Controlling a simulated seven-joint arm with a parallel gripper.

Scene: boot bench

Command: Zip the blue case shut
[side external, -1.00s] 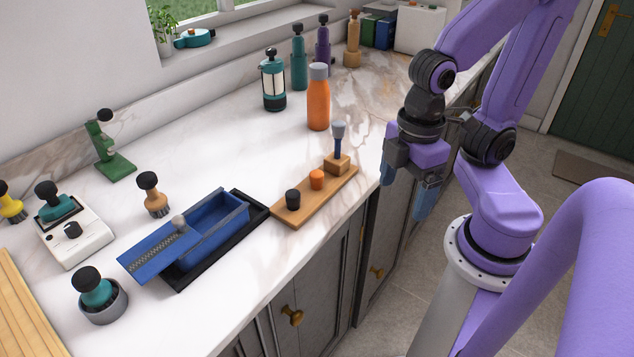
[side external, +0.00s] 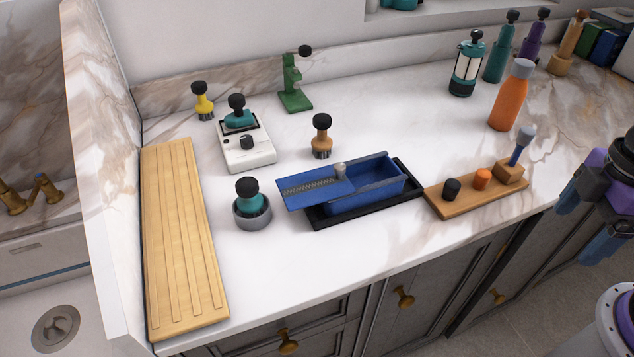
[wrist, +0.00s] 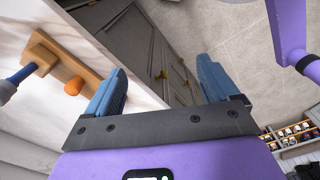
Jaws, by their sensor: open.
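The blue case (side external: 367,196) sits in a black tray (side external: 412,203) on the counter in the side external view. Its inside shows open at the right. A flat blue panel (side external: 300,194) with a zipper strip (side external: 315,184) lies at its left and sticks out past the tray. A grey round knob (side external: 340,170) stands at the strip's right end. My gripper (side external: 588,218) is at the right edge, beyond the counter's front edge and well apart from the case. In the wrist view my gripper (wrist: 162,72) is open and empty, and the case is out of view.
A wooden stand (side external: 470,201) with black and orange knobs and a blue-handled tool lies between the case and my gripper. A teal-handled tool in a grey cup (side external: 252,212) stands left of the case, and a tan brush (side external: 321,138) behind it. The counter front is clear.

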